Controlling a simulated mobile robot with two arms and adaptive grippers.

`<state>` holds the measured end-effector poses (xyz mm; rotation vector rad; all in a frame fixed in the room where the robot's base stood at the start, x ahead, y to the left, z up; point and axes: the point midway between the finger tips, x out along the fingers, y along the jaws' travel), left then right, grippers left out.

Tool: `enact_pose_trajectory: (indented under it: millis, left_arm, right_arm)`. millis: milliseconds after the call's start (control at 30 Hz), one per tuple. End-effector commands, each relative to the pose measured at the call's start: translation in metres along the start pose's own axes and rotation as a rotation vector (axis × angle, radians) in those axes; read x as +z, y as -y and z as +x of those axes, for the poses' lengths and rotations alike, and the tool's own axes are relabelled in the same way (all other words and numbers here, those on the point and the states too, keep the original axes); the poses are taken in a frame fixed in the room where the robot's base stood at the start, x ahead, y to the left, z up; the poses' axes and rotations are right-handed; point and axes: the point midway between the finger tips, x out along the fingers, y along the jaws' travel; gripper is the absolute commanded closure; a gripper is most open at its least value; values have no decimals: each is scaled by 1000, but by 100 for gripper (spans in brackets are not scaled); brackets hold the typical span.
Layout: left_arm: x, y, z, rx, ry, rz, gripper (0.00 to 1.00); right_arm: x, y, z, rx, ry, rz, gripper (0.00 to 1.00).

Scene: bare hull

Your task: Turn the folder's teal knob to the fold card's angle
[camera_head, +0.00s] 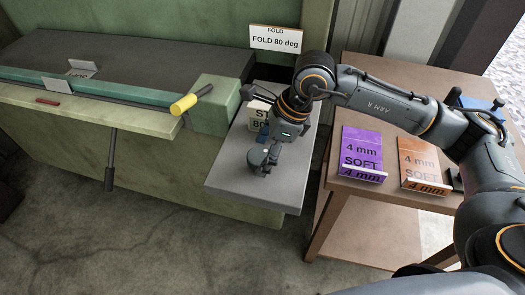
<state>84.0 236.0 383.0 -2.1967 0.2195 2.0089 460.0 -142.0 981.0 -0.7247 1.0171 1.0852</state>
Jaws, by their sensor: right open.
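The fold card (276,38) hangs on the green wall at the back and reads "FOLD 80 deg". The folder (60,120) is a long pale green machine at the left with a teal bar (110,93) along it. My right gripper (265,168) is open and points down over the grey shelf (238,185) at the folder's right end. A small blue piece (262,134) shows beside the gripper; I cannot tell whether it is the teal knob. I see no other knob clearly. My left gripper is out of view.
A partly hidden white card (258,115) stands behind my right gripper. A brown table (385,80) at the right holds purple (361,148) and orange (420,158) "4 mm SOFT" pieces. The shelf's front is bare.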

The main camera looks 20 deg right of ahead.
Motion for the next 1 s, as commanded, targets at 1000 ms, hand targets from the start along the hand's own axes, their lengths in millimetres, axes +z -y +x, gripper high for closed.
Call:
enact_pose_trajectory:
  millis: [1000]
  left_arm:
    - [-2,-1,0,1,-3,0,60]
  right_arm:
    - [0,0,-117,-1,0,0,22]
